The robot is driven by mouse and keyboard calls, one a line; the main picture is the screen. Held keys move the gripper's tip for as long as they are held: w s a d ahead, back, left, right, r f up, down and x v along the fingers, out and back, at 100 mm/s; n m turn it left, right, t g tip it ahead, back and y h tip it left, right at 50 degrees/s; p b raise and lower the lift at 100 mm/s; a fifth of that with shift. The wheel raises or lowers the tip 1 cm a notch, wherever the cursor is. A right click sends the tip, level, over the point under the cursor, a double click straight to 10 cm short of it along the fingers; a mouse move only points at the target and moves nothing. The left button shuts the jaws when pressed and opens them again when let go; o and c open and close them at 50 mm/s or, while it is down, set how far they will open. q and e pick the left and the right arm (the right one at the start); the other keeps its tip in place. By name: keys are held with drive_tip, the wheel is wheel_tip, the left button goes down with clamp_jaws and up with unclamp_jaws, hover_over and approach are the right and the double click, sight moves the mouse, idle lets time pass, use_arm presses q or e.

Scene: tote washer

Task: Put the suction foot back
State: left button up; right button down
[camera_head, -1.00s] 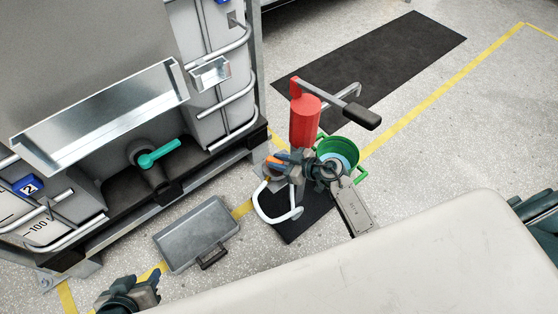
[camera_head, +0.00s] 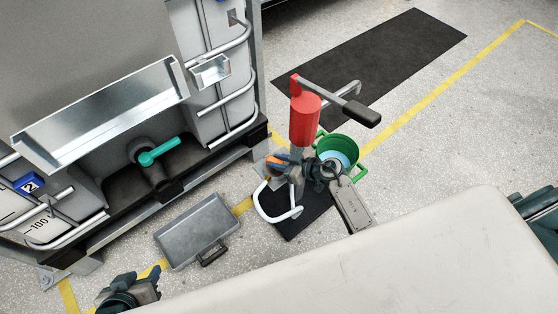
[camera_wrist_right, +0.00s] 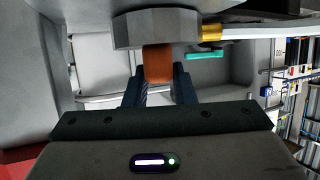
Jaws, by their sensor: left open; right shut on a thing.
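My right gripper (camera_head: 279,165) is at the base of a red hand pump (camera_head: 305,120) with a black-gripped lever. In the right wrist view its dark fingers (camera_wrist_right: 160,90) are shut on an orange-brown block (camera_wrist_right: 158,64), just under a grey faceted part (camera_wrist_right: 156,28) with a brass fitting. I cannot tell for sure whether this held piece is the suction foot. A white hose (camera_head: 268,212) loops below the gripper. A green bucket (camera_head: 325,141) with pale blue contents stands right behind my wrist. My left gripper (camera_head: 143,279) is open and empty at the lower left.
A grey tray (camera_head: 188,228) lies on the floor between my grippers. The tank (camera_head: 90,50) with a teal-handled valve (camera_head: 158,152) and a metal trough (camera_head: 100,115) stands at left. A dark mat (camera_head: 385,60) lies behind the pump. Floor at right is clear.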

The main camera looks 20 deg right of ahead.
drive_tip(key=shift+p, duration=0.4)
drive_tip(key=c, duration=1.1)
unclamp_jaws()
drive_tip(key=shift+o, duration=0.3)
drive_tip(key=shift+f, duration=0.1)
drive_tip(key=o, duration=1)
drive_tip(key=shift+o, duration=0.2)
drive_tip(key=shift+d, duration=0.1)
